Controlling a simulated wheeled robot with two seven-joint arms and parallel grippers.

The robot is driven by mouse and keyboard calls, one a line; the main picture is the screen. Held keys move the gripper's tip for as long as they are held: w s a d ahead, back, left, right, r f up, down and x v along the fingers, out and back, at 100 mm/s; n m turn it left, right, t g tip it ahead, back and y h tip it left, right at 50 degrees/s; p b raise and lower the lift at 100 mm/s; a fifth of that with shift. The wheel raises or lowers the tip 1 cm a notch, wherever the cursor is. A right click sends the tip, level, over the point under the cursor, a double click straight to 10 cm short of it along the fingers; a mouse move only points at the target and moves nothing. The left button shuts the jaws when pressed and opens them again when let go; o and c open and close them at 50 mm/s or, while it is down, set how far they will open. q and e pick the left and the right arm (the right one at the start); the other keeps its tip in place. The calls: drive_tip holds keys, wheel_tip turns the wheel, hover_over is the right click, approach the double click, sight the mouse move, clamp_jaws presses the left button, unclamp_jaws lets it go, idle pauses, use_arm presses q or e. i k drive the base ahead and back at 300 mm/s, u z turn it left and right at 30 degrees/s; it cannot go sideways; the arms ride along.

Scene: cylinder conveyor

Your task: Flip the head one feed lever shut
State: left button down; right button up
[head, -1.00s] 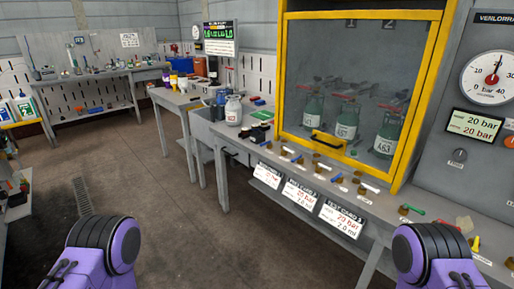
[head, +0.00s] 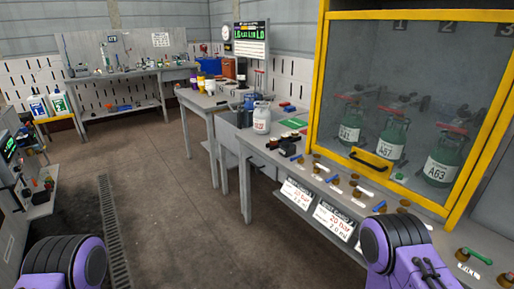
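A row of small valves with brass bodies runs along the bench's front ledge below the yellow-framed cabinet (head: 330,70). Their handles include a blue lever (head: 296,157), a white lever (head: 364,192), another blue lever (head: 379,207) and a green lever (head: 474,255) at the right. The small labels by them are too blurred to read, so I cannot tell which is the head one feed lever. Three green cylinders stand behind the cabinet's glass, the nearest marked A63 (head: 440,168). Only purple and black links of my arms show at the bottom; neither gripper is in view.
White test cards (head: 297,192) hang on the bench front. A white bottle (head: 261,118) stands at the bench's left part. A back workbench (head: 130,75) and a floor grate (head: 113,235) lie to the left. The middle floor is clear.

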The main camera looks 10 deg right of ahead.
sight(300, 156)
drive_tip(key=u, duration=0.3)
drive_tip(key=i, duration=0.95)
drive_tip(key=z, duration=0.8)
drive_tip(key=i, duration=0.8)
drive_tip(key=z, duration=0.85)
